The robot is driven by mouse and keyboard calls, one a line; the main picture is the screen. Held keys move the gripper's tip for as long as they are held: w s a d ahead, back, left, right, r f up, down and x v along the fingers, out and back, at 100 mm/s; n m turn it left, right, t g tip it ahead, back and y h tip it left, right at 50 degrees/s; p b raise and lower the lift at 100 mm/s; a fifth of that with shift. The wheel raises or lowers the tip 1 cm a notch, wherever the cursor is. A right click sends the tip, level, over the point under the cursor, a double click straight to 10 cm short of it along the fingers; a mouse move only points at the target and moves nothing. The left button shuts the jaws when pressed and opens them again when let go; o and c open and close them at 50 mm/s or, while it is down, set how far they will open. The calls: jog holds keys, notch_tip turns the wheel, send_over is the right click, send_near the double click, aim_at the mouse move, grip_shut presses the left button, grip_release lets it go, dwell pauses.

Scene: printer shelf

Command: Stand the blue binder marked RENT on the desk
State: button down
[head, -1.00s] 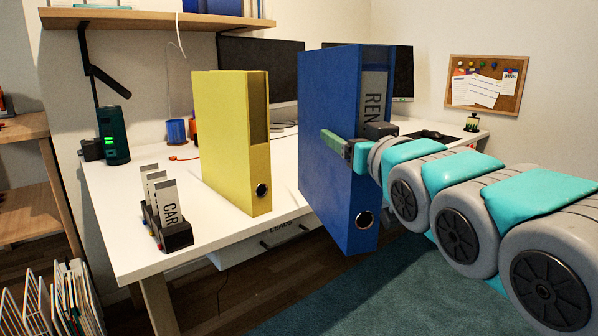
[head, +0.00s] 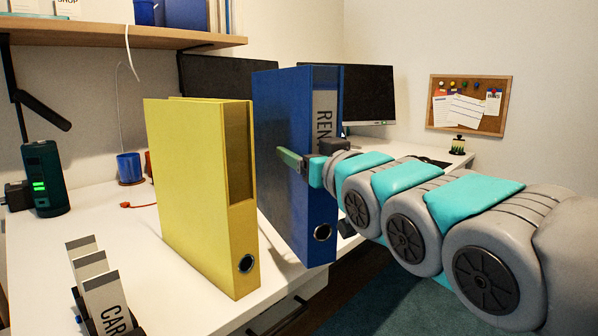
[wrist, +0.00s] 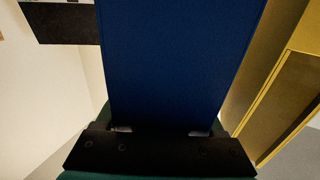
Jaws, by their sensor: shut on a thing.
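The blue binder (head: 285,160) stands upright, its spine with the partly visible label "REN" facing me. My gripper (head: 308,168) is shut on it from the right, across the spine side. The binder also fills the middle of the wrist view (wrist: 180,60), between the fingers. It is at the desk (head: 105,230), just right of a yellow binder (head: 200,190).
The yellow binder stands close on the left. A card holder (head: 100,295) sits at the front left, a dark green device (head: 45,178) and a blue cup (head: 130,168) behind. Monitors (head: 368,93) stand at the back. A shelf (head: 120,36) hangs above the left part.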

jog(key=w+f+p, duration=0.1)
jog(key=w+f, duration=0.3)
jog(key=w, duration=0.8)
jog(key=shift+a+f, duration=0.2)
jog(key=shift+a, duration=0.25)
jog(key=shift+w, duration=0.1)
jog(key=shift+f, duration=0.15)
grip_release()
jog(key=b+v, duration=0.1)
jog(key=v, duration=1.1)
